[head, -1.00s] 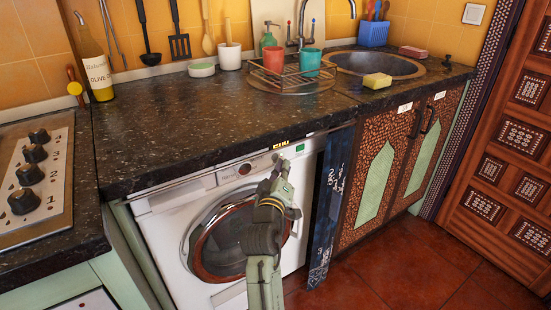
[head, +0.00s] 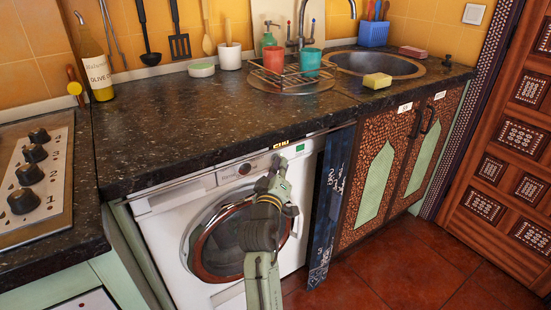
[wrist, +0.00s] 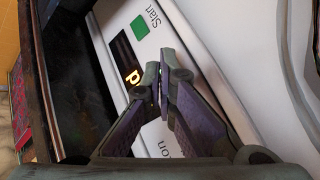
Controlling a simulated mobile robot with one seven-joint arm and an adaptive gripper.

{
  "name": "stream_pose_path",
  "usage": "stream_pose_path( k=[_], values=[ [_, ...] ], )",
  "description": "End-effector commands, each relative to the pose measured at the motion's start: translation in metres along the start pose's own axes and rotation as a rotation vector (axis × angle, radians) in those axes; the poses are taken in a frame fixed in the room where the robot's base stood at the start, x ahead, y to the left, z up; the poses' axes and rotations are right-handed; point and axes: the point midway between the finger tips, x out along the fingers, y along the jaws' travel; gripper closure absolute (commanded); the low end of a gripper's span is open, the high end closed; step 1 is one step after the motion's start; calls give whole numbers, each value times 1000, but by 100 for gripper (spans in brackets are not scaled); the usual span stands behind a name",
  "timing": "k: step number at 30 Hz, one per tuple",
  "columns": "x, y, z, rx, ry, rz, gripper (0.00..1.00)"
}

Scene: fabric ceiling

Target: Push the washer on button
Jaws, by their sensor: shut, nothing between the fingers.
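The white washer (head: 165,215) stands under the dark counter, its round door partly behind my arm. Its control panel carries a lit display (head: 281,146) and a green square (head: 299,148). In the wrist view the green square (wrist: 140,27) sits by the word "Start", next to the display (wrist: 125,60) with orange characters. My gripper (head: 277,163) is shut and empty in front of the panel, just below the display. In the wrist view my fingertips (wrist: 163,84) are together over the panel beside the display.
The dark counter (head: 215,120) overhangs just above the panel. A dark patterned post (head: 328,205) stands right of the washer, beside wooden cabinet doors (head: 375,180). A stove (head: 45,200) is at the left. The red tile floor (head: 400,260) is clear.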

Motion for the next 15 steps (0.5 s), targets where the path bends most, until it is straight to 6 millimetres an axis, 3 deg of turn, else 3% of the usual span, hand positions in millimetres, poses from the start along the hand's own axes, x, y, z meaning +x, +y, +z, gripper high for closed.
stream_pose_path(
  k=[15],
  values=[
    [-5,5,4,0,-2,0,100]
  ],
)
